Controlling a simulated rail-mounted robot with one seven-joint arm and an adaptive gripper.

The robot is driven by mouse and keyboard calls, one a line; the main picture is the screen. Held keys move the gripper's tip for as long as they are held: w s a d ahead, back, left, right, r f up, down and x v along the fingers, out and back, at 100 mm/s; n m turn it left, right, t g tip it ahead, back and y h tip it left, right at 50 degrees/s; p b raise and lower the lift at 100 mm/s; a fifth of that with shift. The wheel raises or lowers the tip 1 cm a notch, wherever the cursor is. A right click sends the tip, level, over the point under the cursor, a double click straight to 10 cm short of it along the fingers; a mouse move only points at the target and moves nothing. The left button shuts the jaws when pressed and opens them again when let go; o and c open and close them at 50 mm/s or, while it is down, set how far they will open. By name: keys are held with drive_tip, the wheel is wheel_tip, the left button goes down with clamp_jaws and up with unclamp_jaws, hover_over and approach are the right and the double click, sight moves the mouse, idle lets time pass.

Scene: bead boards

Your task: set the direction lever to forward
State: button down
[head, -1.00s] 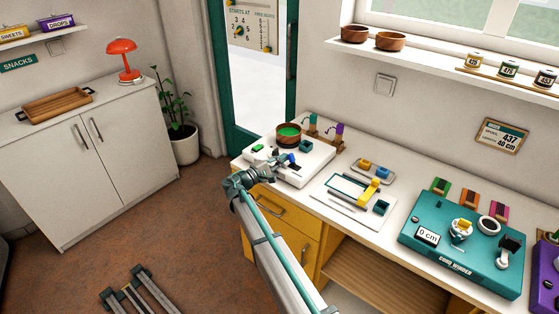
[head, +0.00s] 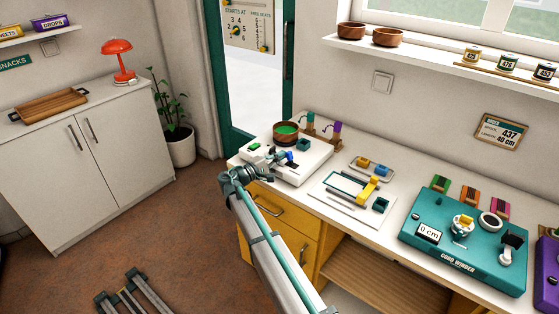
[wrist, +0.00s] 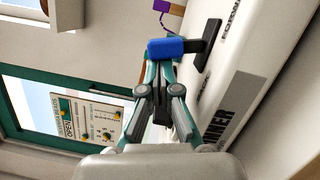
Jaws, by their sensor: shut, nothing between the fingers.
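The white bead spinner (head: 305,172) stands at the left end of the counter. Its direction lever has a blue handle (wrist: 178,46), sticking out of a dark slot (wrist: 207,46) in the spinner's front face in the wrist view. In the head view the lever is small and partly hidden by my gripper (head: 276,157). My gripper (wrist: 157,72) is shut and empty. Its fingertips are right at the blue handle, partly behind it in the picture; I cannot tell whether they touch. Lettering beside the slot is cut off and hard to read.
A wooden bowl with green contents (head: 286,133) sits on the spinner. A yellow-handled device (head: 367,190) and the teal cord winder (head: 470,240) are further right.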

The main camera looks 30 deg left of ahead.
drive_tip(key=m+b, duration=0.1)
drive_tip(key=b, duration=0.1)
drive_tip(key=d+m+b, duration=0.1)
drive_tip(key=b, duration=0.1)
drive_tip(key=shift+s+g, duration=0.1)
drive_tip(key=shift+g, duration=0.2)
drive_tip(key=m+b, duration=0.1)
drive_tip(key=d+m+b, duration=0.1)
drive_tip(key=b, duration=0.1)
drive_tip(key=shift+r+m, duration=0.35)
drive_tip(key=shift+m, duration=0.05)
drive_tip(key=shift+r+g, duration=0.3)
drive_tip(key=shift+s, duration=0.15)
drive_tip(key=v, duration=0.9)
drive_tip(key=shift+s+r+b, duration=0.35)
drive_tip(key=shift+s+b, duration=0.05)
drive_tip(key=shift+d, duration=0.1)
